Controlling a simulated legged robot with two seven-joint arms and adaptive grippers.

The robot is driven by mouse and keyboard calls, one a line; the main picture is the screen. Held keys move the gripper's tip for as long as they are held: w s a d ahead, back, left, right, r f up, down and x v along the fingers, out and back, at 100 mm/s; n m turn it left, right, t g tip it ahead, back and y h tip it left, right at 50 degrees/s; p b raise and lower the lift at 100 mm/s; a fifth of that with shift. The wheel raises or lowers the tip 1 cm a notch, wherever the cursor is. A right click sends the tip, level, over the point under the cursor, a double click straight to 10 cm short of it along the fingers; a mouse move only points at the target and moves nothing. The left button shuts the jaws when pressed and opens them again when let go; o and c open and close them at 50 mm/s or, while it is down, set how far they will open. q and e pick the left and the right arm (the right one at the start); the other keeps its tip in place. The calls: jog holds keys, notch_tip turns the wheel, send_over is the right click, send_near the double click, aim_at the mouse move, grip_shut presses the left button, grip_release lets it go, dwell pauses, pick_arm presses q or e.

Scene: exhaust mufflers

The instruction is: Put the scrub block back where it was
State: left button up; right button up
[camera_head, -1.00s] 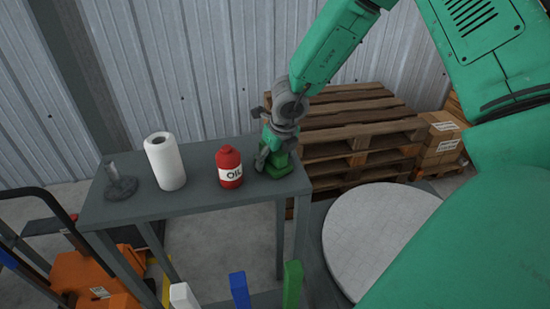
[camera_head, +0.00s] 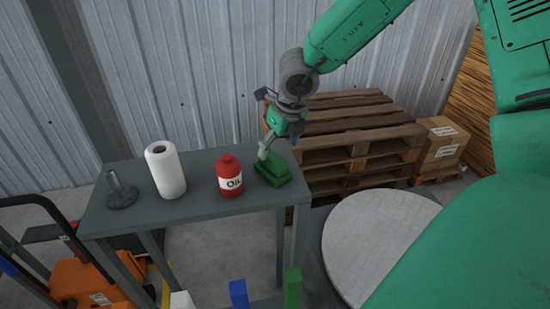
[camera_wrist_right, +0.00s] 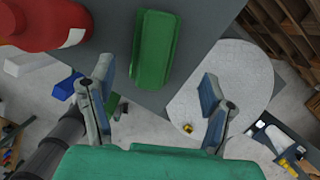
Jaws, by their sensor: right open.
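The scrub block (camera_head: 272,174) is a green block with a raised handle-like top. It rests on the right end of the grey table (camera_head: 135,222), to the right of the red oil bottle (camera_head: 230,180). My right gripper (camera_head: 280,143) is above the block, open and apart from it. In the right wrist view, the green block (camera_wrist_right: 155,50) lies ahead of the spread fingers of my right gripper (camera_wrist_right: 158,80), with nothing between the fingertips. My left gripper is not in view.
A white paper roll (camera_head: 166,171) and a grey stand (camera_head: 121,192) stand further left on the table. White, blue (camera_head: 238,294) and green (camera_head: 292,288) pieces show at the lower edge. Wooden pallets (camera_head: 350,135) are stacked behind, and a round pale surface (camera_head: 375,240) lies right.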

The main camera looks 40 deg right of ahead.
jog(key=shift+v, duration=1.9)
